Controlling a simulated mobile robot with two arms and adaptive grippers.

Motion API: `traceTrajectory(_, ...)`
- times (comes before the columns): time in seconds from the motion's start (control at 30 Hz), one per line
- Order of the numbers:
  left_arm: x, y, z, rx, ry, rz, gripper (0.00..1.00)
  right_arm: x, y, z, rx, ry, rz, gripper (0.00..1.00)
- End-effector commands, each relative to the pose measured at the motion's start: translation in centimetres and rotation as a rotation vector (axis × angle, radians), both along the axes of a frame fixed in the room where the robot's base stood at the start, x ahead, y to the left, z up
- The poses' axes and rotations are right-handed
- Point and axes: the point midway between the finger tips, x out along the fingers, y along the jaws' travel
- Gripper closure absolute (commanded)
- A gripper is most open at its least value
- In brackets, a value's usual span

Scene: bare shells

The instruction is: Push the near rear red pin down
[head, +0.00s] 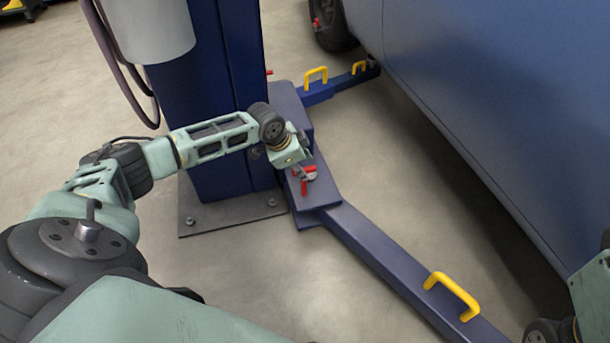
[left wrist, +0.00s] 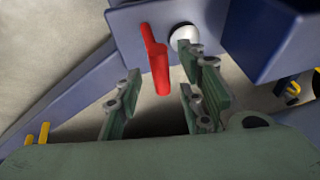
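A red pin (head: 305,186) with an upright bar stands at the block where the near blue lift arm (head: 375,245) joins the post's base. In the left wrist view the red pin (left wrist: 158,65) shows beside a round white knob (left wrist: 184,37). My left gripper (head: 304,171) is over the pin in the head view and partly hides its surroundings. In the left wrist view my left gripper (left wrist: 162,82) is open, its green fingers apart, with the pin's lower end showing between and beyond them. I cannot tell whether they touch. My right gripper is not in view.
The blue lift post (head: 215,95) stands on a bolted plate (head: 240,217). A blue car (head: 500,110) fills the right side. Yellow handles (head: 455,292) stick up from the lift arms. Another small red part (head: 269,72) shows behind the post. The floor at front is clear.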

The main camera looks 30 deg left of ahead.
Motion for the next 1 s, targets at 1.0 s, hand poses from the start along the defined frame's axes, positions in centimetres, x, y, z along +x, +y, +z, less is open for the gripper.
traceTrajectory(1.0,1.3,-0.2,-2.6,0.001,-0.003,0.001,0.99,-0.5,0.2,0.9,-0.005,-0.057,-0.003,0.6)
